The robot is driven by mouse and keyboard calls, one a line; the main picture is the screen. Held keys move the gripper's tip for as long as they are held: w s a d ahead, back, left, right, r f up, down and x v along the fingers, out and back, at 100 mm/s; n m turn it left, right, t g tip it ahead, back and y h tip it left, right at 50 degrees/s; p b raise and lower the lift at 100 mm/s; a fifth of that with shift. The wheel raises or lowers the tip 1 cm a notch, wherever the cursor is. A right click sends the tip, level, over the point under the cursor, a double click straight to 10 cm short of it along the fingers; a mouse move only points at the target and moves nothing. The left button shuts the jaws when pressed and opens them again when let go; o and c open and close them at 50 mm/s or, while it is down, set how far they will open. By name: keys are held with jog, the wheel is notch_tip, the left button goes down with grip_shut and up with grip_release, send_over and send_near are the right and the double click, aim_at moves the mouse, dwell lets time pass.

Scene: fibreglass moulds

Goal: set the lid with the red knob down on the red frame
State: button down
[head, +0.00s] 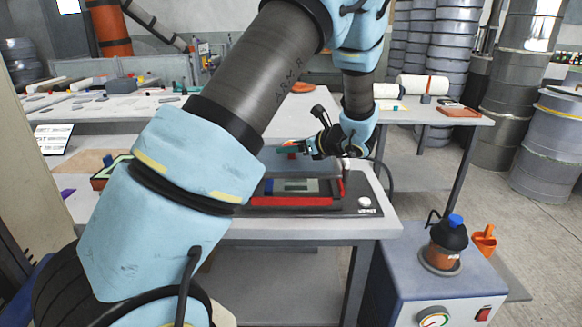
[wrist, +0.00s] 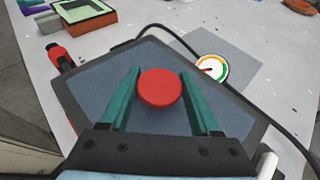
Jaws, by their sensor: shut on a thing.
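The lid, a flat blue-grey plate (wrist: 95,85), carries a round red knob (wrist: 160,88). My gripper (wrist: 160,92), with green fingers, is shut on the knob, one finger on each side. In the head view my gripper (head: 294,147) holds the lid (head: 300,160) level above the red frame (head: 290,201), with a gap between them. The frame lies on a dark base on the bench, with a grey-green piece inside it. In the wrist view the lid hides the frame.
The workbench (head: 310,228) carries the dark base with a white knob (head: 366,203). A round gauge (wrist: 212,67), a black hose and a red fitting (wrist: 60,57) lie around the lid. A blue machine (head: 440,275) with a bottle stands at front right.

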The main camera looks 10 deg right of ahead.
jog(key=shift+f+p, duration=0.6)
jog(key=shift+f, duration=2.45)
jog(key=shift+c, duration=0.6)
grip_release()
jog(key=shift+f, duration=0.1)
